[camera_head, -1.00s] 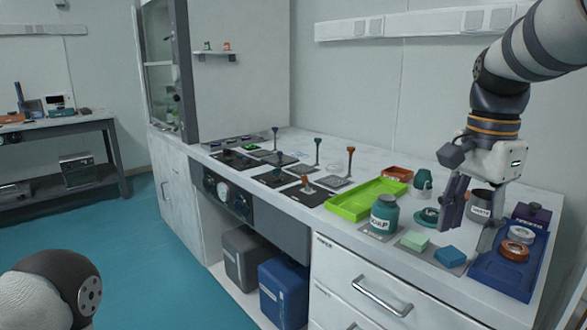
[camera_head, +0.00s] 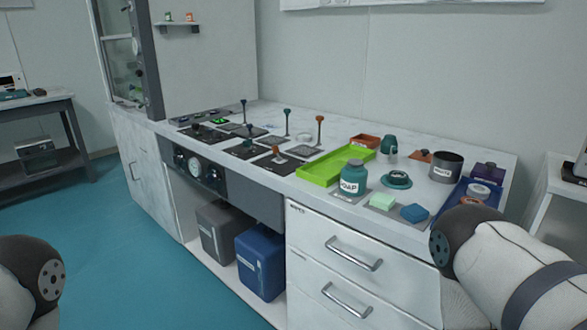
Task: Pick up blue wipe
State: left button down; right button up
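The blue wipe (camera_head: 414,213) is a small blue block. It lies at the front edge of the worktop on a grey mat (camera_head: 397,218), just right of a light green block (camera_head: 382,202). No gripper is near it in this view. Part of my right arm shows at the lower right, but its gripper is out of the picture. Part of my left arm shows at the lower left, and its gripper is also out of the picture.
A teal soap jar (camera_head: 353,176) stands left of the blocks, before a bright green tray (camera_head: 335,166). A teal dish (camera_head: 397,179), a grey waste cup (camera_head: 446,167) and a blue tray (camera_head: 458,194) are close by. White drawers (camera_head: 347,265) with handles are below.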

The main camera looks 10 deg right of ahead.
aim_at(415, 214)
jog(key=z, duration=1.05)
jog(key=i+l, duration=0.15)
jog(key=l, duration=0.25)
